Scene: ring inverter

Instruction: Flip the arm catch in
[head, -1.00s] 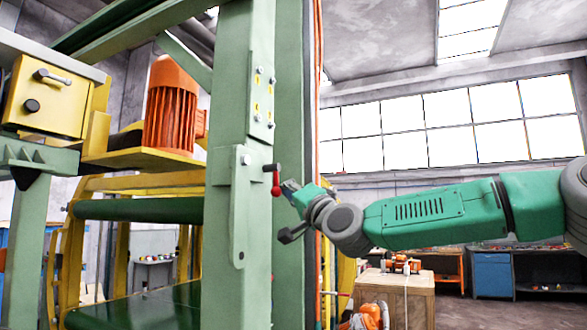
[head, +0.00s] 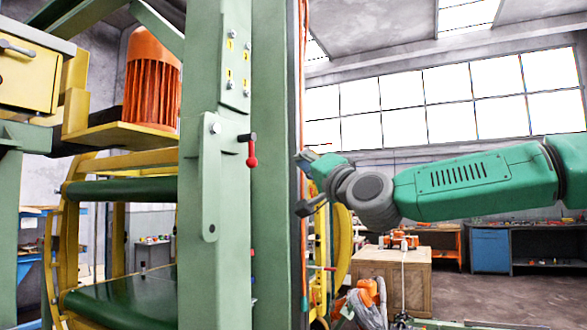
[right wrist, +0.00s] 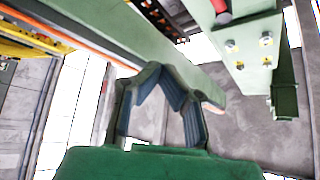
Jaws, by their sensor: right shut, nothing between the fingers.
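A small catch with a dark pivot bar and a red handle (head: 252,153) sits on the side of the green upright post (head: 213,270), its red end hanging down. Part of its red handle also shows at the top of the right wrist view (right wrist: 222,14). My right gripper (head: 304,182) is to the right of the catch in the head view, apart from it. In the right wrist view its dark fingers (right wrist: 158,72) come together at the tips with nothing held. My left gripper is in neither view.
The green frame carries an orange motor (head: 153,80) on a yellow shelf, left of the post. An orange cable (head: 303,130) runs down the frame near my right gripper. A wooden crate (head: 408,280) stands on the floor behind. Open floor lies at the right.

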